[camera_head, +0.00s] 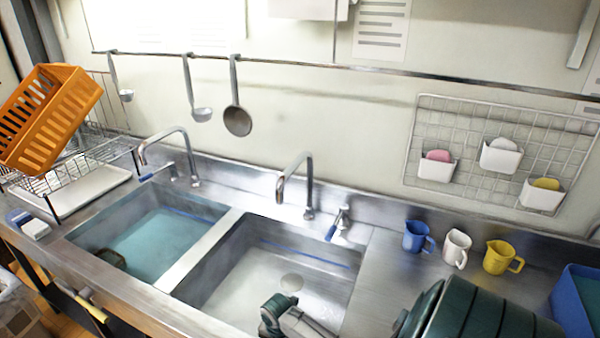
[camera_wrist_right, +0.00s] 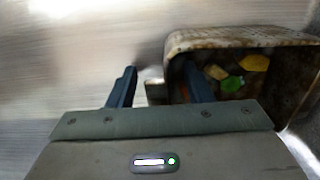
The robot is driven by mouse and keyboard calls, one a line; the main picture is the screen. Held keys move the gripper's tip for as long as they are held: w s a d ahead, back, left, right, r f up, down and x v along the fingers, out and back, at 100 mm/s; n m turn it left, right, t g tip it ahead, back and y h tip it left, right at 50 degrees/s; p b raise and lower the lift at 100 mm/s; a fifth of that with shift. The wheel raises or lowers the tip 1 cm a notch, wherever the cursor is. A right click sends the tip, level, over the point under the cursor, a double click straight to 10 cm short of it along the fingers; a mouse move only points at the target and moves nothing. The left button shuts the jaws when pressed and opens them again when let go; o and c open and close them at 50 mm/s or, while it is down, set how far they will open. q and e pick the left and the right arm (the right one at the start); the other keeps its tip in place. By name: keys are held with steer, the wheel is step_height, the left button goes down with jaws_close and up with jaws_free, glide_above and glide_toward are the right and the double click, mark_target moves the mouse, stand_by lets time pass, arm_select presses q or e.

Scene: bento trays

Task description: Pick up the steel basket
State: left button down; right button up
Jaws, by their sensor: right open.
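In the right wrist view a worn, brown-stained metal container, which I take as the steel basket (camera_wrist_right: 235,38), lies at the upper right with yellow and green scraps inside. My right gripper (camera_wrist_right: 158,67) is open. Its right finger overlaps the basket's opening at the left end and its left finger is outside, over bare metal. I cannot tell whether either finger touches the basket wall. I cannot make out this basket in the head view. My left gripper is not in view.
The left sink (camera_head: 205,203) holds water and a dark brown object (camera_head: 110,258). The right sink (camera_head: 347,258) has my arm parts over its front. Two faucets stand behind. Blue (camera_head: 415,236), white (camera_head: 455,247) and yellow (camera_head: 498,257) mugs stand right. An orange crate (camera_head: 45,115) is far left.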

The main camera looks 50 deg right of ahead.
jaws_close()
